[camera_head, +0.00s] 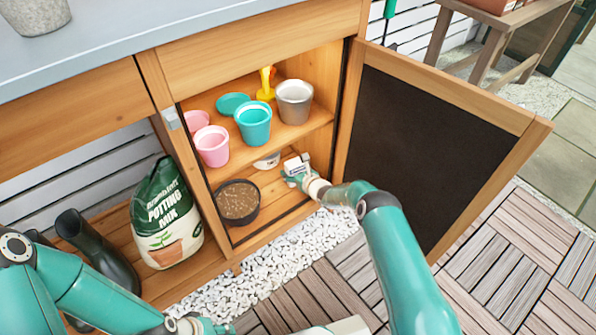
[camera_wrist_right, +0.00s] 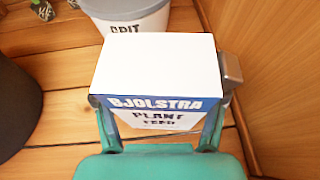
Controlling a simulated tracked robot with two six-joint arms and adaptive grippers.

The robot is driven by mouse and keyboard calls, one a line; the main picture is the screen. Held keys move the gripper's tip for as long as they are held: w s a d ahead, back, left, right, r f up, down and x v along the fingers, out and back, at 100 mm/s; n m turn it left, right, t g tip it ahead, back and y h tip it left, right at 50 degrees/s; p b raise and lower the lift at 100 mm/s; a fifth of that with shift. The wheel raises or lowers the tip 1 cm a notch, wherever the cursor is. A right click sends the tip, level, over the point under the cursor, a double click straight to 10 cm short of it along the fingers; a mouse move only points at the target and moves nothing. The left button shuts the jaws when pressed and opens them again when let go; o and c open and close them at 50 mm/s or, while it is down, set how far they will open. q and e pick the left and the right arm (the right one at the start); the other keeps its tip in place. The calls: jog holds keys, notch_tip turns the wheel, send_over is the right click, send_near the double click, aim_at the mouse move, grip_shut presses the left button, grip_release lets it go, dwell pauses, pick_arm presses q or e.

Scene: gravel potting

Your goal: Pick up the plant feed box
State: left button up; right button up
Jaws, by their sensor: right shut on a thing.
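The plant feed box (camera_wrist_right: 156,70) is white with a blue band and dark lettering. In the right wrist view it sits between the fingers of my right gripper (camera_wrist_right: 166,108), which is shut on it. In the head view the box (camera_head: 294,163) is small, at the right of the cabinet's lower compartment, and my right gripper (camera_head: 297,174) reaches in from the front. Whether the box touches the cabinet floor I cannot tell. My left arm lies along the bottom left; only part of its gripper end (camera_head: 212,327) shows at the frame edge, its fingers unclear.
A grit tub (camera_wrist_right: 128,17) stands just behind the box. A dark bowl of brown material (camera_head: 238,202) is to its left. Pots, including a teal pot (camera_head: 254,123), stand on the shelf above. The open door (camera_head: 440,135) is at right; a potting mix bag (camera_head: 166,218) is at left.

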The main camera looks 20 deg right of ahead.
aim_at(299, 169)
jog(key=shift+r+p, duration=0.65)
jog(key=shift+r, duration=0.25)
notch_tip(299, 169, up, 2)
jog(key=shift+r+p, duration=0.2)
jog(key=shift+p, duration=0.7)
jog(key=s+p, duration=0.1)
jog(key=s+d+p, duration=0.1)
jog(key=s, duration=0.1)
jog(key=shift+s+p, duration=0.1)
jog(key=shift+p, duration=0.2)
jog(key=s+d+p, duration=0.3)
jog(key=s+p, duration=0.2)
jog(key=s, duration=0.9)
jog(key=shift+d+f+p, duration=0.3)
jog(key=shift+f+p, duration=0.05)
jog(key=shift+s, duration=0.1)
jog(key=shift+r, duration=0.1)
